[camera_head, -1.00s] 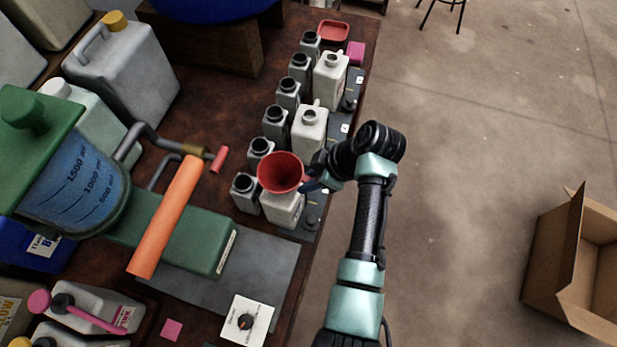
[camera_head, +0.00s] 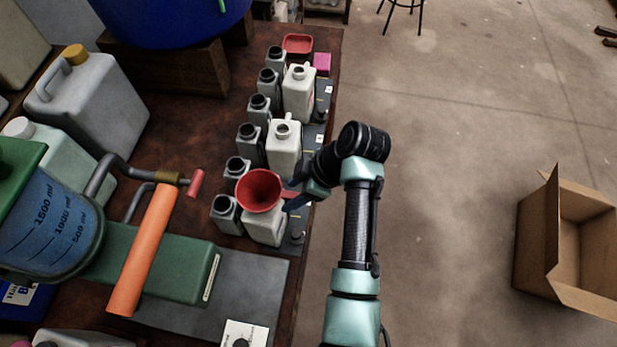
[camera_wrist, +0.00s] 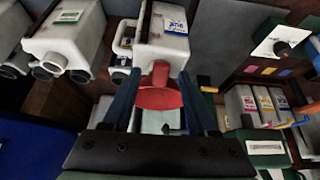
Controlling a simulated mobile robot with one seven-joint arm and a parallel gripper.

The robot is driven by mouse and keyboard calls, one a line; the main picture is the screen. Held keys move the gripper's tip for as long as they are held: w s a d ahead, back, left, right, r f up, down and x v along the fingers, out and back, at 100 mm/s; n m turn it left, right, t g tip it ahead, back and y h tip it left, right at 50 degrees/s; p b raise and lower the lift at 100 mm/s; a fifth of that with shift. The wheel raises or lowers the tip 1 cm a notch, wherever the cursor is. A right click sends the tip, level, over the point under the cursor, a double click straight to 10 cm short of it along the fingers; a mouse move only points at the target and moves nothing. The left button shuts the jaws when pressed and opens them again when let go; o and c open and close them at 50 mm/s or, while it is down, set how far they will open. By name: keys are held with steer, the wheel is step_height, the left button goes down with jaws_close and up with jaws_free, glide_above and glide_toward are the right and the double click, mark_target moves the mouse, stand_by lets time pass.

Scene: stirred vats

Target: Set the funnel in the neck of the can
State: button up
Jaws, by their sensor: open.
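The red funnel (camera_head: 259,188) sits mouth up at the top of the nearest white can (camera_head: 264,229) in the head view. It covers the can's neck, so I cannot see how deep the spout goes. My gripper (camera_head: 293,197) is just right of the funnel, at its short red handle. In the wrist view the funnel (camera_wrist: 158,94) shows between the two spread dark fingers of my gripper (camera_wrist: 158,100), with a gap on each side. The white can (camera_wrist: 163,38) stands beyond it. The gripper is open.
Two more white cans, (camera_head: 284,144) and (camera_head: 298,92), stand farther along the bench edge. A row of grey open-necked bottles (camera_head: 248,142) stands left of them. A green stirrer base with an orange cylinder (camera_head: 146,250) is at left. Floor at right is clear up to a cardboard box (camera_head: 540,245).

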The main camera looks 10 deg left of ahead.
steer(key=v, duration=1)
steer(key=shift+r, duration=0.2)
steer(key=shift+d, duration=0.1)
